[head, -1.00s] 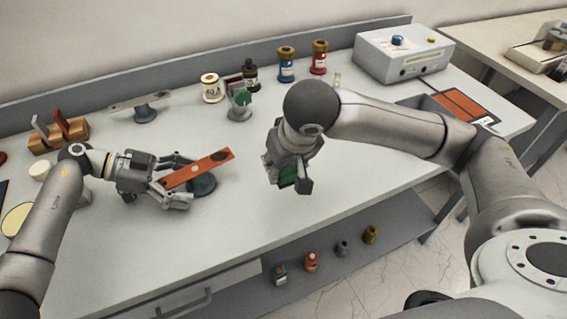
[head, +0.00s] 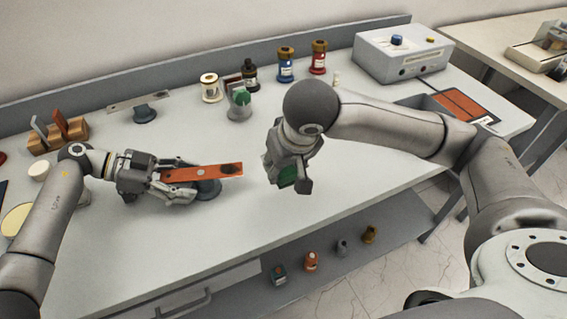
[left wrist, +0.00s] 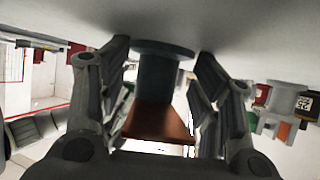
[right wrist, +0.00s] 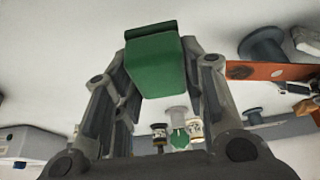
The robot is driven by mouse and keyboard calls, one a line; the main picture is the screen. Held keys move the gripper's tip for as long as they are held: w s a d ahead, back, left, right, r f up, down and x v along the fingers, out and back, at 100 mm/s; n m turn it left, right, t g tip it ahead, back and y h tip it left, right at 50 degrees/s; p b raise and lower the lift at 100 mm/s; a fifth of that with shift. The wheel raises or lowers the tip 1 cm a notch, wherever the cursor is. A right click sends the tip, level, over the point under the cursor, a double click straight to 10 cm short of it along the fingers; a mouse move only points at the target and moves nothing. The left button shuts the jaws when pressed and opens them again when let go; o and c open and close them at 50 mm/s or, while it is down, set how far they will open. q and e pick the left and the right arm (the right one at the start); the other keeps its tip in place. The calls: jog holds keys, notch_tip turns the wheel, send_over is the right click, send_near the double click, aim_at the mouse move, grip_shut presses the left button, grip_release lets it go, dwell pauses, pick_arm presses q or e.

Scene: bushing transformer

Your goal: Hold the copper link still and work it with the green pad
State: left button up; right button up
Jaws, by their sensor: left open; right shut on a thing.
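The copper link (head: 205,173) is a flat orange bar with a dark patch near its right end, lying on a dark round stand (head: 208,188). My left gripper (head: 192,182) is open, with its fingers on either side of the link's left part. In the left wrist view the link (left wrist: 158,122) and the stand (left wrist: 160,70) show between the spread fingers. My right gripper (head: 290,186) is shut on the green pad (head: 287,176), held over the bench to the right of the link. The pad (right wrist: 155,65) fills the space between the fingers in the right wrist view.
A small stand with a green knob (head: 240,104) and several bottles and jars stand at the back. A grey link on a stand (head: 144,114) and a wooden rack (head: 58,137) are at the back left. A white box (head: 403,55) is at the back right.

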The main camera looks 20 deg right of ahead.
pick_arm(q)
jog(key=shift+a+f, duration=0.1)
jog(key=v, duration=1.2)
pick_arm(e)
jog(key=shift+w, duration=0.1)
